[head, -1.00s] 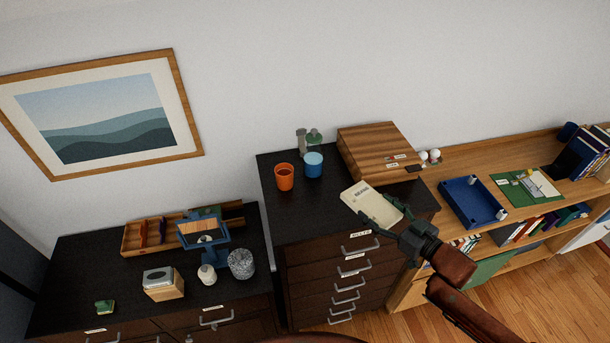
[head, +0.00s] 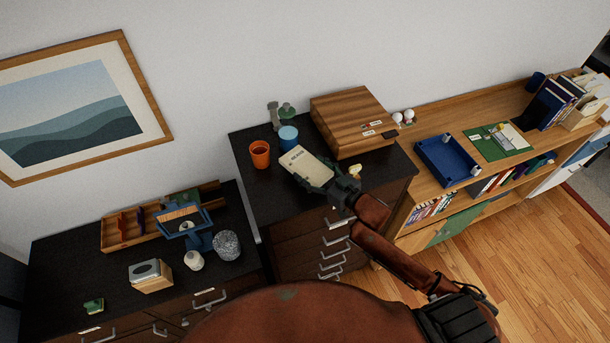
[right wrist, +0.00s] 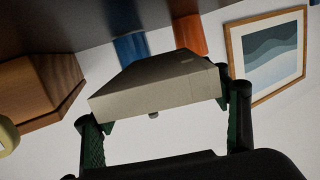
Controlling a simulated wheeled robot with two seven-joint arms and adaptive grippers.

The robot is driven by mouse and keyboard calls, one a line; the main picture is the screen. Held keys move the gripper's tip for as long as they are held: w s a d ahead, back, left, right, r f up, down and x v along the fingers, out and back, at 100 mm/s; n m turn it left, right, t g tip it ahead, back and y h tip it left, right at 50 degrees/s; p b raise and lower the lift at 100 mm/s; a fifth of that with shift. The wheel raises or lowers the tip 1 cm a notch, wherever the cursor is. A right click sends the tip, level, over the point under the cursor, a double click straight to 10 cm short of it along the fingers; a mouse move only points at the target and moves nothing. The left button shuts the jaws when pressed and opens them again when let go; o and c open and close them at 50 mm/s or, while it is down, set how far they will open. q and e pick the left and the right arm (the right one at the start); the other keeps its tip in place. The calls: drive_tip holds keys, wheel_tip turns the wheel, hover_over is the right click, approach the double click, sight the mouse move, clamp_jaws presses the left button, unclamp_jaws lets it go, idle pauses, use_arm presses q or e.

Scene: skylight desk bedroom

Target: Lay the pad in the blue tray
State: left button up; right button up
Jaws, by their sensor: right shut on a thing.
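The pad (head: 304,164) is a cream block with a printed label. My right gripper (head: 318,182) is shut on it and holds it over the dark top of the tall drawer unit. In the right wrist view the pad (right wrist: 160,85) sits between the two green fingers (right wrist: 165,115). The blue tray (head: 447,162) stands on the wooden shelf unit at the right, apart from the pad. It has raised walls, and a small pale thing shows at two of its corners. My left gripper is not in view.
An orange cup (head: 260,154), a blue cup (head: 288,138) and a wooden box (head: 352,118) stand on the drawer unit. A green mat (head: 499,142) lies right of the tray. A lower cabinet (head: 80,250) at left holds an organizer and several small things.

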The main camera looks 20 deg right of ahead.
drive_tip(key=shift+w+a+f, duration=0.4)
drive_tip(key=shift+a+f, duration=0.1)
drive_tip(key=shift+f, duration=0.15)
drive_tip(key=shift+w+a+f, duration=0.15)
drive_tip(key=shift+a+f, duration=0.05)
drive_tip(key=shift+f, duration=0.05)
wheel_tip(320, 180, down, 3)
drive_tip(key=shift+a+p, duration=0.1)
drive_tip(key=shift+p, duration=0.5)
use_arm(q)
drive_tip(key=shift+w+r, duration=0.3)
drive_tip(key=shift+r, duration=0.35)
use_arm(e)
drive_tip(key=shift+f, duration=0.25)
drive_tip(key=o, duration=0.9)
drive_tip(key=shift+f, duration=0.1)
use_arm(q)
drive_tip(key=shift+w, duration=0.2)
use_arm(e)
drive_tip(key=o, duration=0.5)
drive_tip(key=shift+c, duration=0.2)
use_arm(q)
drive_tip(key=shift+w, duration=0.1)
